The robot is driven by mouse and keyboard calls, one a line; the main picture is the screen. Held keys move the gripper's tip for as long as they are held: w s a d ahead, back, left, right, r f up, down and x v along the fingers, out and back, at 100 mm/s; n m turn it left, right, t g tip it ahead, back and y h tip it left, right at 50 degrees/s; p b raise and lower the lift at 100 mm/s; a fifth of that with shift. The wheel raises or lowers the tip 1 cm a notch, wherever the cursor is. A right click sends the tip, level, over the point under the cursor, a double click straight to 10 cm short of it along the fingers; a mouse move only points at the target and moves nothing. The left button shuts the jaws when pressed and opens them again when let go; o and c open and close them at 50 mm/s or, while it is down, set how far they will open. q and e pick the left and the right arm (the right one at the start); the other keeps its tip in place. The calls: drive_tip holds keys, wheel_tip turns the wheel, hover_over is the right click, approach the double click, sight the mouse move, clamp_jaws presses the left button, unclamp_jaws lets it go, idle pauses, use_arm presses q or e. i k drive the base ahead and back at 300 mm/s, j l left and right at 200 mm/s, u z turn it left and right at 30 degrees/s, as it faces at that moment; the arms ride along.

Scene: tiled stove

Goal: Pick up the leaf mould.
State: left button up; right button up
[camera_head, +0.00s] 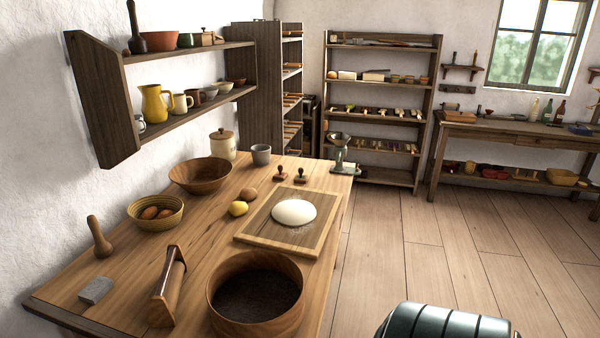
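I cannot make out a leaf mould for certain. Two small brown stamp-like pieces with knob handles, one on the left (281,174) and one on the right (300,176), stand on the wooden table (205,245) behind the dough board (262,231). Their undersides are hidden. The back shelf unit (329,100) carries rows of small pieces too small to tell apart. Neither of my grippers shows in the head view.
White dough (294,212) lies on the board. A round sieve-like tub (222,318), a wooden bowl (201,175), a basket (170,222) and a metal-topped grinder (341,152) crowd the table. A dark banded rounded object (445,324) stands at the bottom right.

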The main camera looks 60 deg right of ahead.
sight(299, 178)
drive_tip(key=i+l, duration=0.1)
drive_tip(key=l, duration=1.85)
drive_tip(key=i+l, duration=0.15)
drive_tip(key=l, duration=0.8)
